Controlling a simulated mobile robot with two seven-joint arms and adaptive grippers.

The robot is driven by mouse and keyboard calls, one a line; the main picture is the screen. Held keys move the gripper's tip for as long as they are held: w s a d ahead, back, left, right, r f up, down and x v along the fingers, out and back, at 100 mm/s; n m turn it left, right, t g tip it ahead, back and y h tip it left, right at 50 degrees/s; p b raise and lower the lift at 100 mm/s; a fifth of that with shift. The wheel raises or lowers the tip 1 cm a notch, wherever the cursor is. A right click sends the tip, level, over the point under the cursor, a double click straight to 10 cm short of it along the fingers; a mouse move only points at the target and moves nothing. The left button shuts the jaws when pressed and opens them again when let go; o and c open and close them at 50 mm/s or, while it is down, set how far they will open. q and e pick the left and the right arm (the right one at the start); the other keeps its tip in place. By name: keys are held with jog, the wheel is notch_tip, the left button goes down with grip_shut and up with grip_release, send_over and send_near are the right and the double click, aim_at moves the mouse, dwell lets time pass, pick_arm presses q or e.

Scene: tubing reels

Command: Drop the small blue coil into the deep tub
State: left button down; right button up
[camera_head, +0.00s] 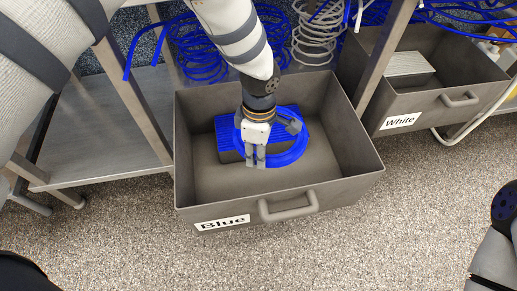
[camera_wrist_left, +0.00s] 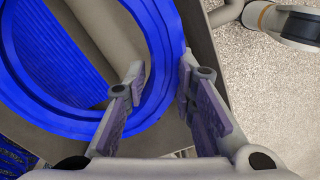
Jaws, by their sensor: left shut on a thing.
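The small blue coil (camera_head: 299,147) is a bright ring of tubing. My left gripper (camera_head: 256,163) is shut on its near left side and holds it within the outline of the deep grey tub (camera_head: 345,194) labelled "Blue". In the left wrist view the coil (camera_wrist_left: 164,45) passes between the left gripper's fingers (camera_wrist_left: 157,105). The gripper hides part of the ring in the head view. How far the coil is above the tub floor is hard to tell. My right gripper is not in view.
A blue ribbed block (camera_head: 230,124) lies in the tub behind the coil. A second tub (camera_head: 440,118) labelled "White" stands at the right with a pale block (camera_head: 408,64). Loose blue coils (camera_head: 200,45) and a white coil (camera_head: 315,35) lie behind. A metal shelf (camera_head: 100,125) is left.

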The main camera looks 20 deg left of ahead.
pick_arm(q)
jog(key=c, duration=1.3)
grip_release()
jog(key=r, duration=1.2)
jog(key=shift+w, duration=0.35)
jog(key=shift+a, duration=0.1)
